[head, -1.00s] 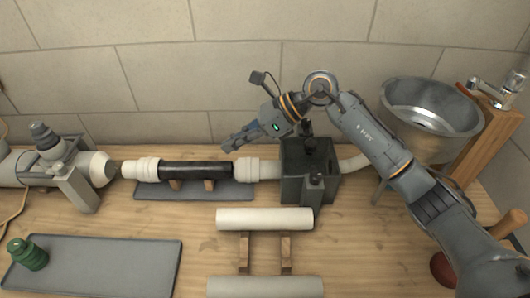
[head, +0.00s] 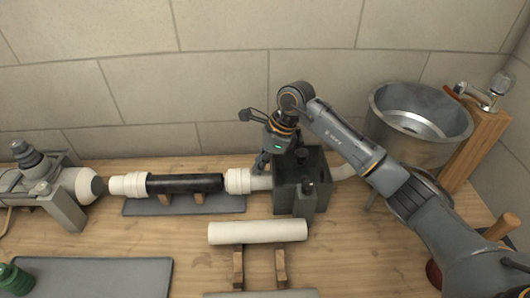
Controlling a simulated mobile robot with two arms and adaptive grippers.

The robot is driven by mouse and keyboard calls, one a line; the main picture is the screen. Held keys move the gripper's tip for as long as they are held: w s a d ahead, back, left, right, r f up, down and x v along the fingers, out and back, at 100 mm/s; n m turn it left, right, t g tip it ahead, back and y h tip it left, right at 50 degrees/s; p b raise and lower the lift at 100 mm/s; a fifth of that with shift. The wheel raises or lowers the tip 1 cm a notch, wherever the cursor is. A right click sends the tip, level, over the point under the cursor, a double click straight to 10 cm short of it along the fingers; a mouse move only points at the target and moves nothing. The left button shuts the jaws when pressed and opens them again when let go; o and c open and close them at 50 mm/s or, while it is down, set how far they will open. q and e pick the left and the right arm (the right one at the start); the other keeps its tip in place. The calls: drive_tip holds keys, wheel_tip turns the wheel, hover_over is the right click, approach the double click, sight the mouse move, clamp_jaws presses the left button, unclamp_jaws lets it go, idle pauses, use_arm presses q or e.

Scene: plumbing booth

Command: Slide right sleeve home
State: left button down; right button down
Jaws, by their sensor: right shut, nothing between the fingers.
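The right sleeve (head: 238,181) is a white ribbed collar at the right end of the black pipe piece (head: 186,184). It looks close against the black piece; I cannot tell whether it overlaps the end. A white pipe (head: 262,183) runs from the sleeve into a dark grey clamp block (head: 292,190). A matching left sleeve (head: 128,185) sits at the black piece's left end. My right gripper (head: 262,164) points down, shut and empty, at the white pipe just right of the right sleeve. Its fingertips are small here, so contact is unclear. My left gripper is out of view.
A loose white pipe (head: 257,232) lies on wooden rests in front. A grey clamp (head: 60,205) stands at the left. A metal basin (head: 418,112) is at the back right. A grey tray (head: 95,278) and a green object (head: 14,278) are at the front left.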

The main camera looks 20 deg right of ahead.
sight(236, 174)
drive_tip(key=shift+a+f, duration=0.15)
drive_tip(key=shift+f, duration=0.2)
drive_tip(key=shift+w+a+f, duration=0.1)
drive_tip(key=shift+a, duration=0.15)
drive_tip(key=a+b, duration=0.1)
drive_tip(key=a, duration=0.1)
drive_tip(key=a+b, duration=0.1)
drive_tip(key=a, duration=0.1)
drive_tip(key=shift+w+b, duration=0.35)
drive_tip(key=shift+w, duration=0.05)
drive_tip(key=shift+a, duration=0.4)
drive_tip(key=shift+d, duration=0.1)
